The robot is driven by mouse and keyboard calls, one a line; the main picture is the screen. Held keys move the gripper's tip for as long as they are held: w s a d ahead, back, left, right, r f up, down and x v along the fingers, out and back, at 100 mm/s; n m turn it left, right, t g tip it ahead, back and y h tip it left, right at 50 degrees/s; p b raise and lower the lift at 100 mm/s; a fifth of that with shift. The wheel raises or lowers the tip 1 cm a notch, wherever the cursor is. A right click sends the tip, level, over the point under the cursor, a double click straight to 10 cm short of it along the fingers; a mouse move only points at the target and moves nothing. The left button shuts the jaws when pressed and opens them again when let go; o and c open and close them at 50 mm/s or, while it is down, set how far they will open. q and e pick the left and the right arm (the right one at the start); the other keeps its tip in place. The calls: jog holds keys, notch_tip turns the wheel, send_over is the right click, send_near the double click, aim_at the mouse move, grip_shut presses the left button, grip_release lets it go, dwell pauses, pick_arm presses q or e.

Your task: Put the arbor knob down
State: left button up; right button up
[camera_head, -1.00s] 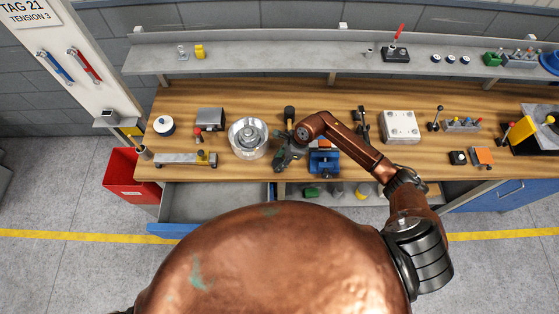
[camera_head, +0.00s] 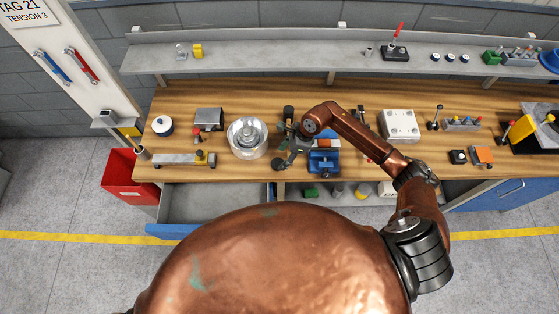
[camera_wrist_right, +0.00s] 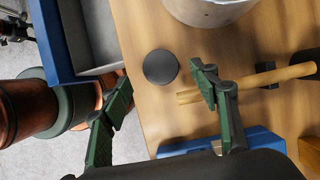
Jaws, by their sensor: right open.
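The arbor knob, a black round disc (camera_wrist_right: 160,66), lies on the wooden bench top near its front edge in the right wrist view. My right gripper (camera_wrist_right: 163,105) is open, with one green finger on each side of the knob's line and no visible contact with it. In the head view my right gripper (camera_head: 281,146) is over the bench between the clear round bowl and the blue vise; the knob is hard to make out there. My left gripper is not in view.
The clear bowl (camera_head: 247,138) stands left of my gripper, and the blue vise (camera_head: 323,162) stands right. A wooden handle (camera_wrist_right: 250,82) passes close to one finger. An open drawer (camera_head: 215,203) is below the bench front. Bench (camera_head: 365,95) space is free behind.

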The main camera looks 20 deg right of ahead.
jog(key=b+v, duration=0.1)
jog(key=v, duration=0.6)
jog(key=shift+r, duration=0.15)
jog(key=shift+s, duration=0.1)
